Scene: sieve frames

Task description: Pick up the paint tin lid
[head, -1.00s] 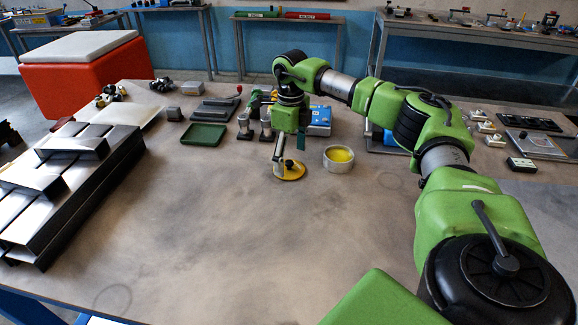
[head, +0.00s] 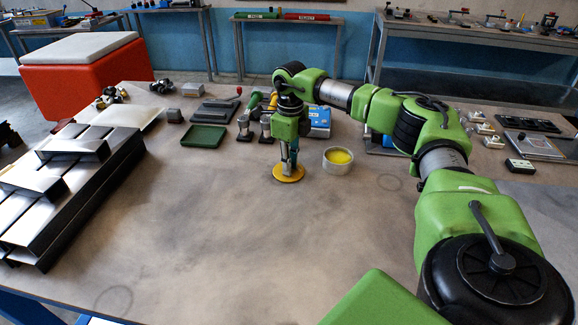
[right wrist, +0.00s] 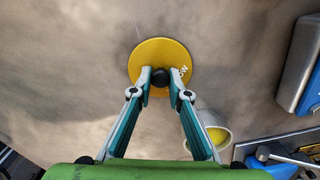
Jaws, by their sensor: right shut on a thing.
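The paint tin lid (head: 288,173) is a flat yellow disc at the middle of the table in the head view. In the right wrist view the lid (right wrist: 160,55) shows a dark round knob at its centre and white lettering at its right. My right gripper (head: 289,160) points down over it. In the right wrist view my right gripper (right wrist: 160,77) has its fingertips shut on the knob from both sides. The lid appears to lie on the table or very close to it. The open tin (head: 338,161), with yellow paint inside, stands just right of the lid. My left gripper is not in view.
A green tray (head: 204,135) lies behind and left of the lid. A blue box (head: 319,121) and metal fixtures stand behind the gripper. Stacked metal channels (head: 70,190) fill the table's left side. The front middle of the table (head: 230,240) is bare.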

